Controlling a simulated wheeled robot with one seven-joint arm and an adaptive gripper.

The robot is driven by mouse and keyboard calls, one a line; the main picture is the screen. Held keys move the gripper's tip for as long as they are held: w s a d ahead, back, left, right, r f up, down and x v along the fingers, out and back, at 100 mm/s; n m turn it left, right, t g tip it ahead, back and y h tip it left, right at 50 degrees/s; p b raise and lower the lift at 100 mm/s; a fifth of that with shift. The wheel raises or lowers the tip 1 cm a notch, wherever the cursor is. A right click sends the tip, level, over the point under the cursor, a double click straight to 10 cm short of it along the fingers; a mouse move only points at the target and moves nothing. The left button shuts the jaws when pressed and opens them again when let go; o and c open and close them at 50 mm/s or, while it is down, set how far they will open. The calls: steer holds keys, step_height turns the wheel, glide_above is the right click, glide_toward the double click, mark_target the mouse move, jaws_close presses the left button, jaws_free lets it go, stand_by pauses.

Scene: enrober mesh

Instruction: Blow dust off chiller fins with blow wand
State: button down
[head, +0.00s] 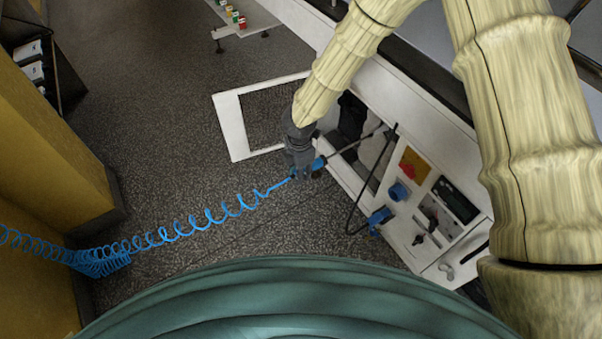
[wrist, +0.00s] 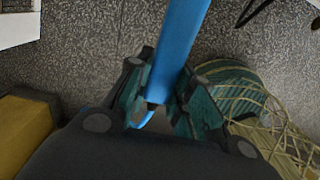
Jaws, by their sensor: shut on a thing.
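My gripper (head: 301,168) is shut on the blue handle of the blow wand (head: 318,163). In the wrist view the blue handle (wrist: 178,48) stands between the two fingers of my gripper (wrist: 162,108). The wand's thin dark tube reaches up and right, toward an opening in the white machine's side. A blue coiled hose (head: 205,219) runs from the handle to the lower left. The chiller fins cannot be made out clearly; the dark opening (head: 352,118) lies beside my gripper. The wand's tip shows near the opening, but whether it is inside I cannot tell.
An open white frame-like door (head: 230,125) stands left of the opening. A panel (head: 418,215) with a blue connector (head: 379,217) and a black cable is at right. A yellow cabinet (head: 50,150) stands at left. The speckled floor between is clear except for the hose.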

steer(key=w+a+p, duration=0.1)
steer(key=w+a, duration=0.2)
steer(key=w, duration=0.2)
steer(key=shift+a+p, duration=0.3)
steer(key=shift+a, duration=0.05)
stand_by(0.8)
stand_by(0.8)
